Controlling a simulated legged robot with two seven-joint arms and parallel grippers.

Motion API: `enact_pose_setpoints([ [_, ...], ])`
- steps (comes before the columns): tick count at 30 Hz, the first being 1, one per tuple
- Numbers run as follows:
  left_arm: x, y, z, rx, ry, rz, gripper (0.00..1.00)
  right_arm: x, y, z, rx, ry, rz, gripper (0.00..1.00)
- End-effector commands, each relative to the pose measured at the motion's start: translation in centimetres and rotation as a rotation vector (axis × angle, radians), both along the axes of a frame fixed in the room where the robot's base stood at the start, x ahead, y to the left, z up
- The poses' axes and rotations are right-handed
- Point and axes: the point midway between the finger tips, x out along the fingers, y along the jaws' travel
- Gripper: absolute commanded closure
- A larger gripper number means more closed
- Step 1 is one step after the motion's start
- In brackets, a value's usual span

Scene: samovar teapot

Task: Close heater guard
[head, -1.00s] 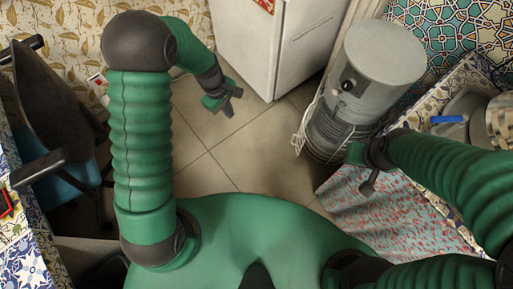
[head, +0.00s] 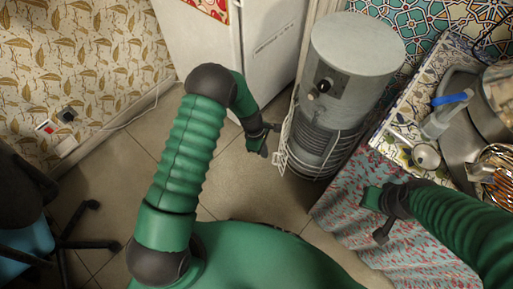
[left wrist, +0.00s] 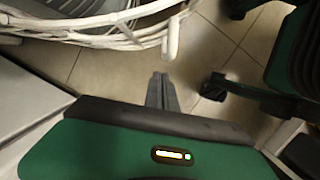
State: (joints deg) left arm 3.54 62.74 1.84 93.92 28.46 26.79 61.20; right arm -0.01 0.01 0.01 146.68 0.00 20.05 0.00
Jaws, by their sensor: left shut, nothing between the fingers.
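The heater (head: 350,75) is a grey upright cylinder with a dark ribbed lower part, at the upper middle right of the head view. Its white wire guard (head: 284,140) stands out from the heater's left side, swung away from the body. In the left wrist view the guard's white bars (left wrist: 100,38) curve across the top, with a rounded bar end pointing down. My left gripper (head: 265,152) is shut and empty, just left of the guard. In the left wrist view its closed fingers (left wrist: 162,88) are below the bar end, apart from it. My right gripper (head: 378,222) is over the patterned cloth.
A white fridge (head: 270,50) stands behind my left arm. A counter at right holds a sink (head: 455,140) and a blue-handled brush (head: 450,98). A patterned cloth (head: 345,190) hangs below it. An office chair (head: 85,235) is at lower left. Tiled floor (head: 130,155) is clear between.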

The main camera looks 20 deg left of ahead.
Motion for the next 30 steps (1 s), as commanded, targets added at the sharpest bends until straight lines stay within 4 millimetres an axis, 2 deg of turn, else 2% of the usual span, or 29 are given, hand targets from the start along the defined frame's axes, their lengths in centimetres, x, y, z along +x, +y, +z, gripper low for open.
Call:
enact_pose_setpoints([
  [6, 0.0, -1.6, 0.0, 0.001, 0.001, 0.001, 1.0, 0.0, 0.0, -0.6, 0.0, 0.0, 0.0, 0.76],
  [19, -0.1, -1.8, 0.1, 0.001, 0.003, 0.011, 1.0, 0.0, 0.0, -0.3, 0.0, 0.0, 0.0, 0.76],
  [25, -0.4, -3.0, 0.4, 0.001, 0.003, 0.07, 1.0, 0.0, 0.0, 0.8, 0.0, 0.0, 0.0, 0.76],
  [30, -0.6, -5.0, 0.6, 0.001, 0.004, 0.175, 1.0, 0.0, 0.0, 2.5, 0.0, 0.0, 0.0, 0.76],
])
